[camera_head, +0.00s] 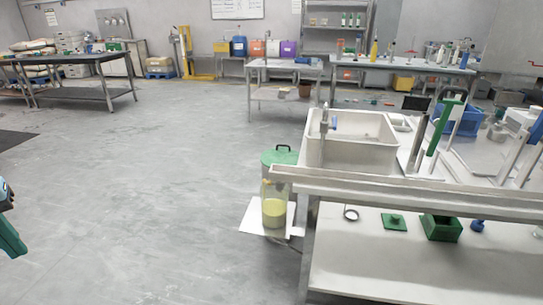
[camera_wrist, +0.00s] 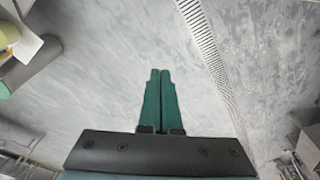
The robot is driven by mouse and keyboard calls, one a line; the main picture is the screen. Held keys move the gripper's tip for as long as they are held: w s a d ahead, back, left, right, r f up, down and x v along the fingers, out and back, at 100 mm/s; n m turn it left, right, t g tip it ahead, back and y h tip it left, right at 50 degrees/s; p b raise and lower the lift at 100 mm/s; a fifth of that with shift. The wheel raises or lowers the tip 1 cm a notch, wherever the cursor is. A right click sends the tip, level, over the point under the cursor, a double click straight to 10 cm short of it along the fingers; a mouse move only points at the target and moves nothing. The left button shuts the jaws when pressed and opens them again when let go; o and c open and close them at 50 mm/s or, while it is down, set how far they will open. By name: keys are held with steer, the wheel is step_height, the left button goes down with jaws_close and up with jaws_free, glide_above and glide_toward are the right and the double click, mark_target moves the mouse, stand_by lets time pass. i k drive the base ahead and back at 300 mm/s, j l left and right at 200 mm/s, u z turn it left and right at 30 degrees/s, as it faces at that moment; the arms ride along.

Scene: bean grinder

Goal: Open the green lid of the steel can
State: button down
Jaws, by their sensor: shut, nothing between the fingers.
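The green lid (camera_head: 268,158) with a black handle sits on top of the can, left of the sink bench in the head view. The can's body is mostly hidden behind a clear container (camera_head: 274,212) holding yellowish stuff. My gripper (camera_head: 20,252) shows only in part at the left edge of the head view, far left of the can and apart from it. In the wrist view my gripper (camera_wrist: 160,72) has its two green fingers together, empty, over bare floor. A grey cylinder (camera_wrist: 30,66) lies at that view's upper left; I cannot tell whether it is the can.
The sink bench (camera_head: 400,205) stands just right of the can, its edge close by. Its lower shelf (camera_head: 385,265) holds a green box (camera_head: 441,229). A white sheet (camera_head: 252,222) lies under the container. The floor (camera_head: 140,200) between my gripper and the can is clear.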

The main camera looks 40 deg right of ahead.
mark_target(287, 157)
steer(key=i+l+z, duration=0.15)
steer(key=z, duration=0.35)
steer(key=i+z, duration=0.2)
steer(key=z, duration=0.3)
steer(key=i+z, duration=0.2)
steer(key=i, duration=0.3)
steer(key=i+j+z, duration=0.2)
steer(key=i, duration=0.3)
steer(key=i+j+z, duration=0.1)
steer(key=i+z, duration=0.15)
steer(key=i, duration=0.25)
steer(key=i+j, duration=0.2)
steer(key=i, duration=0.25)
steer(key=i+j, duration=0.25)
steer(key=i, duration=0.2)
steer(key=i+j, duration=0.2)
steer(key=i, duration=0.25)
